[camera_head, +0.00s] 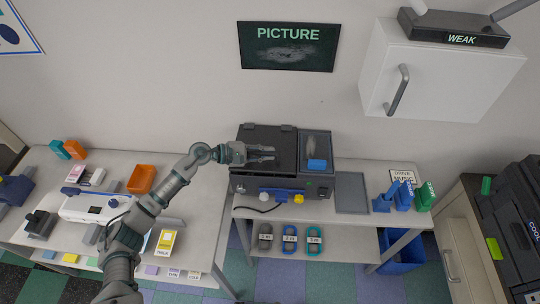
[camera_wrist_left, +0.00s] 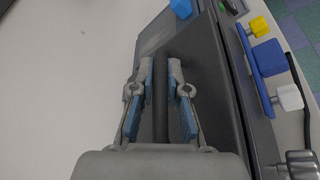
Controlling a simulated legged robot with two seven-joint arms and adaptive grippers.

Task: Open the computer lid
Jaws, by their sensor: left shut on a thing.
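The computer (camera_head: 326,187) is a dark box on the middle table, with blue, white and yellow parts on its front. Its black lid (camera_head: 263,135) covers the left part of the top, with two hinge-like pieces at the back. My left gripper (camera_head: 262,153) is over the lid. In the left wrist view my left gripper's blue-padded fingers (camera_wrist_left: 167,90) are shut on a narrow dark bar (camera_wrist_left: 160,110) at the lid; whether it is a handle or the lid's edge I cannot tell. How far the lid is raised is unclear. My right gripper is out of view.
A white cabinet (camera_head: 420,75) hangs at the upper right, clear of the arm. A blue block (camera_head: 317,164) lies on the computer's right part. An orange tray (camera_head: 142,179) and a white device (camera_head: 90,207) are on the left table. Blue and green holders (camera_head: 424,197) stand on the right.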

